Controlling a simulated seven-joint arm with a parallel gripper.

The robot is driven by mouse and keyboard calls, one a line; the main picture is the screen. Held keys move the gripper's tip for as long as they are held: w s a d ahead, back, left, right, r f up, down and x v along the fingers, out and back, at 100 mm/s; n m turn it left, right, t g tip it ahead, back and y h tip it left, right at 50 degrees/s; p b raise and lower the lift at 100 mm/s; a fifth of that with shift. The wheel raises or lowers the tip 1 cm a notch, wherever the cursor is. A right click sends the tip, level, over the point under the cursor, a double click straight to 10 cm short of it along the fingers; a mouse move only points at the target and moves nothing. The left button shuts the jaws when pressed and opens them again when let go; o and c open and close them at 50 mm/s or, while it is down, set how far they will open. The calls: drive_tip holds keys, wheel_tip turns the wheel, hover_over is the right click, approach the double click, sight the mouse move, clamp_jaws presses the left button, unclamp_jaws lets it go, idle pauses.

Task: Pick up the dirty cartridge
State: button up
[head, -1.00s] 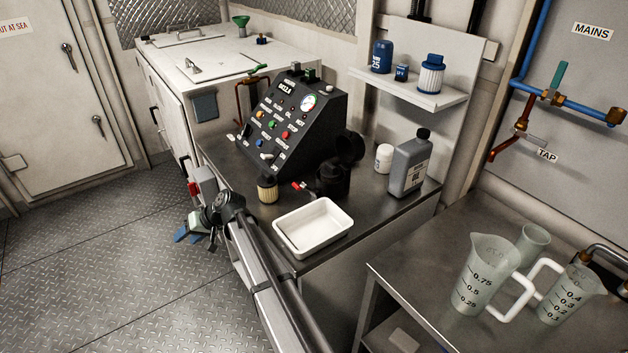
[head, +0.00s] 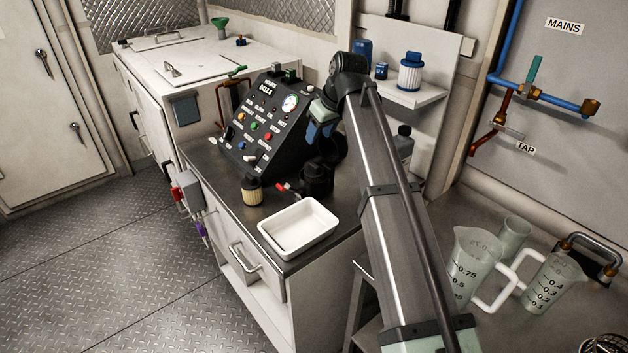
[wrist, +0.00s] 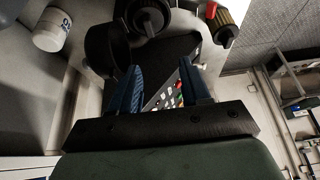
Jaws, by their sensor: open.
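A short cartridge (head: 252,190) with a dark top and a yellowish-brown pleated body stands upright on the dark counter, left of the white tray. It looks like the dirty one. It also shows at the upper right of the wrist view (wrist: 224,32). My gripper (head: 321,125) is raised above the counter, near the right side of the control panel, well apart from the cartridge. In the wrist view its blue fingers (wrist: 160,88) are spread with nothing between them. A clean white cartridge with a blue cap (head: 410,72) stands on the wall shelf.
A black filter housing (head: 317,178) with a red-handled valve stands just right of the cartridge. The white tray (head: 298,228) lies at the counter's front. The control panel (head: 268,130) rises behind. Measuring jugs (head: 475,262) stand at right. My arm partly hides a grey bottle (head: 405,146).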

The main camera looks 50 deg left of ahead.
drive_tip(key=w+d, duration=0.2)
approach(315, 165)
wheel_tip(315, 165, down, 3)
drive_tip(key=shift+h, duration=0.3)
drive_tip(key=shift+a+f, duration=0.9)
drive_tip(key=shift+f, duration=0.2)
drive_tip(key=shift+a+f, duration=0.9)
drive_tip(key=shift+f, duration=0.25)
clamp_jaws()
